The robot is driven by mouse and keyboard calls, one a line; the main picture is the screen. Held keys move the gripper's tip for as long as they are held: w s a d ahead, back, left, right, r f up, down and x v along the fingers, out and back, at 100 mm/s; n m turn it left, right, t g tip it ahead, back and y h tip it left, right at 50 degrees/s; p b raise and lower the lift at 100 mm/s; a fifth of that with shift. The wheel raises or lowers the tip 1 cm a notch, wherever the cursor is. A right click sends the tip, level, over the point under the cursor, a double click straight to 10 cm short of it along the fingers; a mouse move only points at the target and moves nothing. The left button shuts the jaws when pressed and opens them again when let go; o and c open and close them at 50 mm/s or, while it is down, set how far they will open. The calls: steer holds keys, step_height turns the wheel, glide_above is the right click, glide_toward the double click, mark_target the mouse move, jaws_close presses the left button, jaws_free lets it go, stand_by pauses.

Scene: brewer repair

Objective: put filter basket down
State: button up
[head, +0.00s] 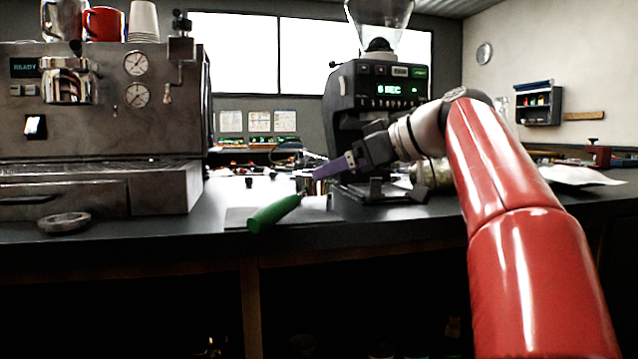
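My gripper (318,173) reaches left and down over the counter, its purple fingers seen from the side. Its fingertips are at a small shiny metal cup-like piece (304,185). This may be the filter basket or the portafilter head; I cannot tell which, nor whether the fingers touch or hold it. A green handle (274,213) slants from just below that piece towards the counter's front edge. The gap between the fingers is hidden. No separate filter basket can be made out clearly.
A steel espresso machine (100,130) stands at left, with a round grey disc (64,222) in front of it. A black grinder (372,100) stands behind my gripper. A white bag (575,175) lies at right. The counter (400,228) is clear along its front right.

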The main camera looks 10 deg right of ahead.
steer(key=x, duration=0.4)
steer(key=shift+w+a, duration=0.2)
steer(key=shift+a, duration=0.25)
steer(key=c, duration=1.1)
steer(key=shift+r, duration=0.1)
